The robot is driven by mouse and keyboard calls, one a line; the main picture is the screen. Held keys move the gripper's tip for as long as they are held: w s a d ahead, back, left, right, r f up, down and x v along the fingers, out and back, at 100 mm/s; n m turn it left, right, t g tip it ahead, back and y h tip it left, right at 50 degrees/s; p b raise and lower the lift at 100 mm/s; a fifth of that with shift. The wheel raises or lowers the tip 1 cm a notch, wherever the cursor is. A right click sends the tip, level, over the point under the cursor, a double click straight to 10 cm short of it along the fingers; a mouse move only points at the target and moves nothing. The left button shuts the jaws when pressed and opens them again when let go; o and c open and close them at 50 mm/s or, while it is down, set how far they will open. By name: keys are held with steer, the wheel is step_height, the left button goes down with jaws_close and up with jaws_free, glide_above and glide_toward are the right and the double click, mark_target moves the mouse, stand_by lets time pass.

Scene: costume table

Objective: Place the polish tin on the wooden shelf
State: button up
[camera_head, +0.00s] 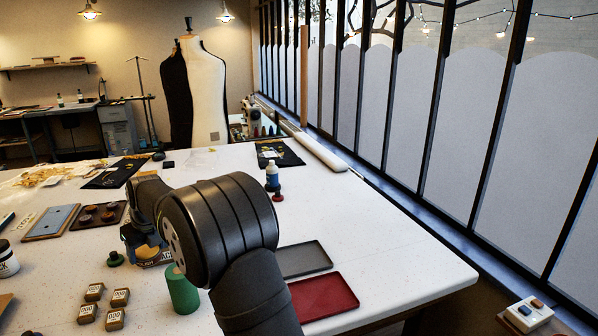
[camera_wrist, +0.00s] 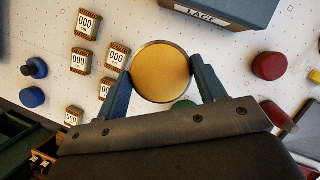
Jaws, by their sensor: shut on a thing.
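The polish tin (camera_wrist: 161,72) is round, with a plain golden face and a silvery rim in the wrist view. My gripper (camera_wrist: 163,85) is shut on it, one blue-grey finger on each side. In the head view the tin (camera_head: 152,259) shows as a yellow and dark side with partly readable lettering, low over the white table, mostly behind my wrist. I cannot tell whether it touches the table. A wooden shelf (camera_head: 48,67) hangs on the far back wall; I cannot tell whether it is the task's shelf.
Several small boxes marked 000 (camera_head: 87,314) stand near the tin. A green cylinder (camera_head: 183,294) stands in front of my wrist. A dark tray (camera_head: 303,260) and a red tray (camera_head: 325,296) lie to the right. A box marked LACE (camera_wrist: 225,8) is close above the tin in the wrist view.

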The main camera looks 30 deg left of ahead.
steer(key=w+d+n+g, duration=0.2)
steer(key=w+d+n, duration=0.2)
steer(key=w+d, duration=1.25)
steer(key=w+d+f+n, duration=0.2)
steer(key=w+d, duration=0.2)
steer(key=d, duration=0.6)
steer(key=w+d+f+n+g+h, duration=0.1)
steer(key=w+d, duration=0.4)
steer(key=d, duration=0.5)
steer(key=w+d+f+n+g, duration=0.1)
steer(key=w+d+f+n, duration=0.2)
steer(key=d, duration=0.8)
steer(key=shift+w+f+n+h, duration=0.2)
steer(key=shift+w+n+h, duration=0.1)
steer(key=shift+w+n, duration=0.75)
steer(key=d+f+n, duration=0.1)
steer(key=d, duration=0.5)
steer(key=d+n+h, duration=0.1)
steer(key=d+n, duration=0.1)
steer(key=d, duration=0.4)
steer(key=s+d+f+n+g, duration=0.1)
steer(key=d, duration=0.5)
steer(key=shift+d+f+n+h, duration=0.1)
steer(key=shift+f+n+h, duration=0.15)
steer(key=shift+f+h, duration=0.05)
